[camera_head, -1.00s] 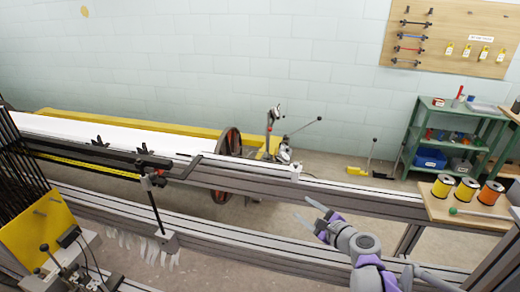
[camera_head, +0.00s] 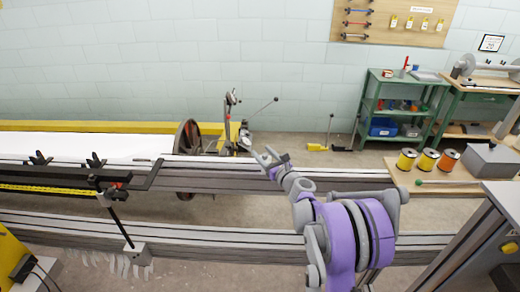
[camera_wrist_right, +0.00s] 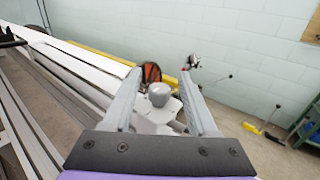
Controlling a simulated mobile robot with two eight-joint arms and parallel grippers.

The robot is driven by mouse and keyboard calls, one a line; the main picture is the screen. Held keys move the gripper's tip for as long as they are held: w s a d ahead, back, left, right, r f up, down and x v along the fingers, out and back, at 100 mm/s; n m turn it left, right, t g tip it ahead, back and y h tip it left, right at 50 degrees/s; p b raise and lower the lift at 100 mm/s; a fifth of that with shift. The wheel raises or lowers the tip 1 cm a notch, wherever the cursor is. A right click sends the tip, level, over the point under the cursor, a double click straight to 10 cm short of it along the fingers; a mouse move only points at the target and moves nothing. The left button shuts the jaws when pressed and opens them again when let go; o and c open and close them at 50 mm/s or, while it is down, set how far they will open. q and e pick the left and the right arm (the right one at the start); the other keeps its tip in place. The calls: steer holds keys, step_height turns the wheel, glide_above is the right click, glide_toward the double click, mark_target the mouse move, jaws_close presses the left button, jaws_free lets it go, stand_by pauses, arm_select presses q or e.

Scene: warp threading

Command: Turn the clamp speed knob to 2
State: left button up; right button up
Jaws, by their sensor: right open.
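A grey rounded knob (camera_wrist_right: 159,94) on a pale block shows in the right wrist view, between the two fingers of my right gripper (camera_wrist_right: 161,73). The fingers are apart, one on each side of it in the picture. I cannot tell how far the knob is from them, and no number or pointer on it is readable. The knob cannot be made out clearly there. My left gripper is not in view.
A dark red wheel (camera_head: 188,150) and a metal lever (camera_head: 262,106) stand behind the rail. Several thread spools (camera_head: 428,160) sit on a wooden board at the right. A green shelf (camera_head: 378,92) stands at the back. Floor shows between the rails.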

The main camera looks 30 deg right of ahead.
steer(key=shift+w, duration=1.05)
jaws_close()
